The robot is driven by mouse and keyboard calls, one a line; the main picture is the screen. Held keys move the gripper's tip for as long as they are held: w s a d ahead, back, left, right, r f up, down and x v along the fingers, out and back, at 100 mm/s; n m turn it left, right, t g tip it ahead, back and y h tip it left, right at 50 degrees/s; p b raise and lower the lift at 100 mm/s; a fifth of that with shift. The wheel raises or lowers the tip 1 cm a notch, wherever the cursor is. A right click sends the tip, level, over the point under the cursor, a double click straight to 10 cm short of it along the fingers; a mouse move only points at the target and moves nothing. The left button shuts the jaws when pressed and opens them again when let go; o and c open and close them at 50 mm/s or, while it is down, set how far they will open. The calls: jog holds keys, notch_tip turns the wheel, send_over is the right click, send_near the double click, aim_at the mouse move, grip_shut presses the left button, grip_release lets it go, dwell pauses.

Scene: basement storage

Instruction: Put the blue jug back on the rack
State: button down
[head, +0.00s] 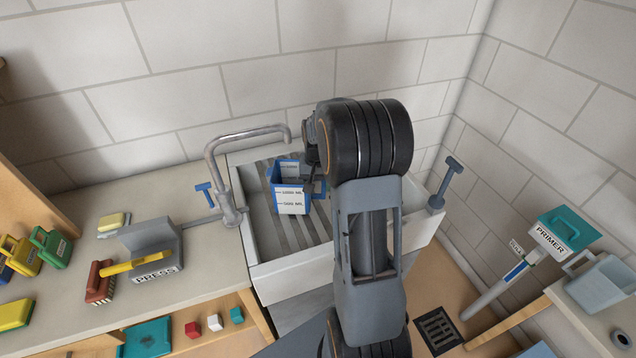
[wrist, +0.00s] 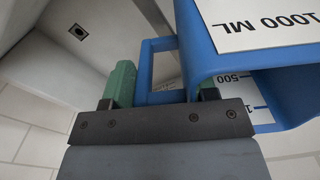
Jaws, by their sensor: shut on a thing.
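The blue jug (head: 291,200), with white measure labels, is at the sink, over the grey slatted rack (head: 258,212). Whether it touches the slats I cannot tell. My gripper (head: 314,180) reaches it from the right, partly hidden by my arm. In the wrist view my gripper (wrist: 165,92) is shut on the blue handle, its green fingers on either side. The jug's body (wrist: 205,65) fills the upper right there, with "1000 ML" upside down.
The white sink (head: 290,270) has a curved tap (head: 212,160) at its left, close to the jug. Left on the counter are a grey press (head: 150,245) and a brown brush (head: 99,283).

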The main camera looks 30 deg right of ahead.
jog(key=shift+f+b, duration=0.3)
jog(key=shift+f, duration=0.15)
jog(key=shift+c, duration=1.7)
grip_release()
notch_tip(320, 180, up, 14)
